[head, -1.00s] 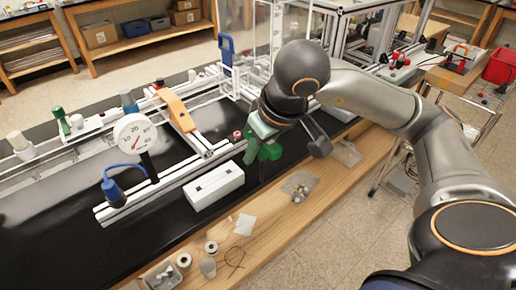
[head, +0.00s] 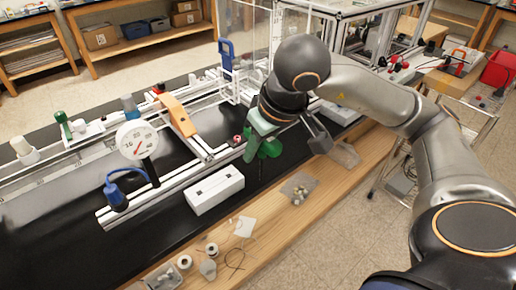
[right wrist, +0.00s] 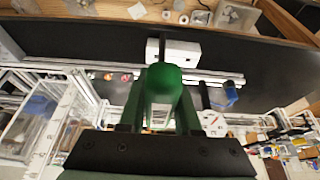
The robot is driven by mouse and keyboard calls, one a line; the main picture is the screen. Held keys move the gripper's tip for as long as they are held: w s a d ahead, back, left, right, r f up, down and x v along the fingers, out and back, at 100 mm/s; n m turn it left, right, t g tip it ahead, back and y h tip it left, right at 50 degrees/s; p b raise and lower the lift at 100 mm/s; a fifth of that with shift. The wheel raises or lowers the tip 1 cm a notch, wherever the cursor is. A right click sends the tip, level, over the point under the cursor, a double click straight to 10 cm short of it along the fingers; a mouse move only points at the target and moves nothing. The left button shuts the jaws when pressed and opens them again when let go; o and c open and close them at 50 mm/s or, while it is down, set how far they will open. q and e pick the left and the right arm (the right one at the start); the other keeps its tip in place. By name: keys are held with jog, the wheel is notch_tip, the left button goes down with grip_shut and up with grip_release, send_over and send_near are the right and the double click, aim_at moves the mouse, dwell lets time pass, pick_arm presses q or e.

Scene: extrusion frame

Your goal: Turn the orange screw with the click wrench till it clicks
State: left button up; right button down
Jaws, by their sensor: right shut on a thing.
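My right gripper (head: 260,147) is shut on a green-handled tool, which I take to be the click wrench (head: 270,148). In the right wrist view, the wrench's rounded green handle (right wrist: 163,80) sits between the fingers, and a dark shaft points up the picture. A small red knob (head: 238,138) is on the rail just left of the gripper in the head view, and small reddish parts (right wrist: 125,77) show on the rail in the wrist view. My left gripper is not in view.
A white box (head: 215,190) lies on the bench in front of the aluminium rails. A round dial gauge (head: 136,140), a blue clamp (head: 116,193) and an orange bracket (head: 178,113) stand to the left. Small parts lie on the wooden front edge. A clear-panelled frame stands behind the arm.

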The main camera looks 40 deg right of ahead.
notch_tip(320, 180, up, 2)
jog(key=shift+r+p, duration=0.25)
jog(key=shift+p, duration=0.3)
jog(key=shift+r, duration=0.85)
